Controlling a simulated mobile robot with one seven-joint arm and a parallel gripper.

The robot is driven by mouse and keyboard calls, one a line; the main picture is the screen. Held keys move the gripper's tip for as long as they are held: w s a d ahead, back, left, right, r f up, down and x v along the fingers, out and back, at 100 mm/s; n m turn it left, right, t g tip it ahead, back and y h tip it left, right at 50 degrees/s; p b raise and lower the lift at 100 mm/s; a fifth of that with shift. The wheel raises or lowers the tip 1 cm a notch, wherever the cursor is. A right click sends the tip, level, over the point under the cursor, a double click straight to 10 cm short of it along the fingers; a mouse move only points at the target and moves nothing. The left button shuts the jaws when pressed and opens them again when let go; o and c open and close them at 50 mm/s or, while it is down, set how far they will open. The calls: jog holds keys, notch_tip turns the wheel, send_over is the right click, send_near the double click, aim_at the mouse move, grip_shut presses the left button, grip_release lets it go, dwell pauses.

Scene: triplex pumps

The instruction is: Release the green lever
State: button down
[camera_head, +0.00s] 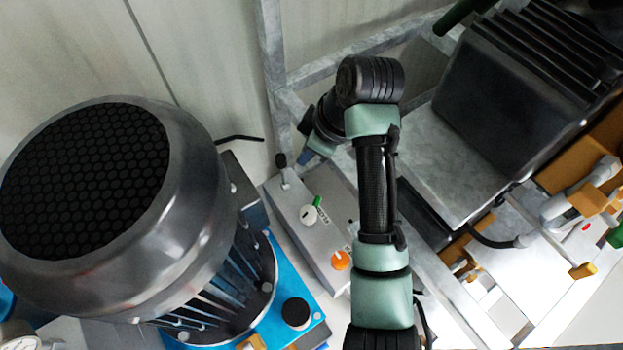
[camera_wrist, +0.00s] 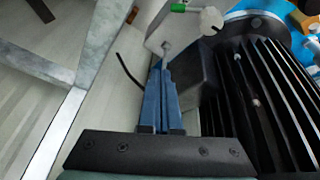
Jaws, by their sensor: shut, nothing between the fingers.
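A grey control box (camera_head: 325,235) stands beside the large motor. On it is a pale round knob (camera_head: 308,214) with a short green lever (camera_head: 318,201). In the wrist view, the green lever (camera_wrist: 178,7) and pale knob (camera_wrist: 210,21) show at the top edge, beyond the fingertips. A black ball-topped lever (camera_head: 281,162) stands at the box's far end. My gripper (camera_head: 305,158) has blue fingers, shut and empty, just right of that black lever's top. In the wrist view, my gripper (camera_wrist: 161,65) points towards the box, apart from the green lever. Whether it touches the black lever is unclear.
The big finned motor (camera_head: 190,210) stands close on the left, on a blue base (camera_head: 268,325). An orange knob (camera_head: 340,260) is on the box's near end. A grey metal frame (camera_head: 275,60) rises behind. A black ribbed unit (camera_head: 510,100) fills the right.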

jog(key=shift+s+d+f+g, duration=0.2)
jog(key=shift+s+f+g, duration=0.3)
jog(key=shift+s+f, duration=0.25)
jog(key=shift+f, duration=0.1)
jog(key=b+x, duration=0.5)
jog(key=x, duration=0.4)
jog(key=shift+a+f, duration=0.1)
jog(key=shift+f, duration=0.15)
jog(key=d, duration=0.1)
jog(key=d+b, duration=0.1)
jog(key=s+d+f, duration=0.1)
jog(key=shift+b, duration=0.4)
jog(key=shift+s+d, duration=0.1)
jog(key=shift+d, duration=0.1)
jog(key=shift+r+p, duration=0.2)
jog(key=shift+p, duration=0.4)
